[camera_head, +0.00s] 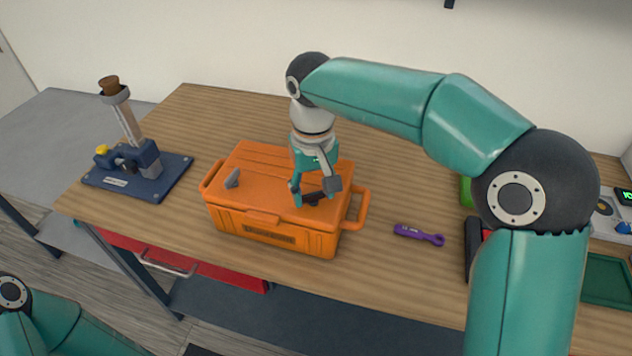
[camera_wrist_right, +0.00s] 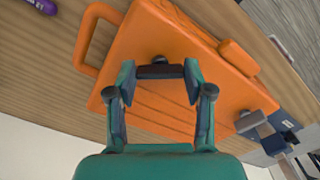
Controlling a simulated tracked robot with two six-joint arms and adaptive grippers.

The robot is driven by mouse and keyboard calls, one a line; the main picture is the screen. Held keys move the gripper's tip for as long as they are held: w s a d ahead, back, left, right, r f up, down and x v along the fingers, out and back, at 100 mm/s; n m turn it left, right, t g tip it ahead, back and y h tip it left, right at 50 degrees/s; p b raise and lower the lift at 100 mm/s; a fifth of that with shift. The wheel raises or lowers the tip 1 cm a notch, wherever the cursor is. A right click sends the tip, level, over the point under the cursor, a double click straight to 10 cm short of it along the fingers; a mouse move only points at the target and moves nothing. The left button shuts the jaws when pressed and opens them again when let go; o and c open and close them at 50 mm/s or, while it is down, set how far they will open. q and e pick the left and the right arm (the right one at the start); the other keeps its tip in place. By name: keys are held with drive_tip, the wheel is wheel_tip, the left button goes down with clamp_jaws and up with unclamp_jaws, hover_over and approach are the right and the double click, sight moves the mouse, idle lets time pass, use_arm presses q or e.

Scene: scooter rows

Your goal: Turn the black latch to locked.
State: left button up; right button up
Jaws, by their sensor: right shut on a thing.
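An orange case (camera_head: 262,183) stands on the wooden workbench, with its handle at the right end. A black latch (camera_head: 312,198) is on the right part of its lid. My right gripper (camera_head: 316,196) points down over the lid and is shut on this latch. In the right wrist view the black latch (camera_wrist_right: 160,71) lies between the two fingertips of the right gripper (camera_wrist_right: 160,80). A grey latch (camera_head: 232,178) is on the left part of the lid. The latch markings cannot be read. My left gripper is not in view.
A blue fixture (camera_head: 138,178) with a tilted post stands left of the case. A red drawer (camera_head: 180,262) is under the bench's front edge. The bench between case and wrench is clear.

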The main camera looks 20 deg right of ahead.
sight(314, 193)
drive_tip(key=n+p, duration=0.2)
drive_tip(key=n, duration=0.3)
drive_tip(key=shift+r+n, duration=0.15)
drive_tip(key=shift+n, duration=0.15)
drive_tip(key=n+p, duration=0.2)
drive_tip(key=n, duration=0.3)
idle(0.4)
drive_tip(key=o, duration=1.2)
drive_tip(key=shift+c, duration=0.2)
wheel_tip(314, 193, up, 12)
drive_tip(key=shift+f, duration=0.2)
drive_tip(key=shift+f, duration=0.1)
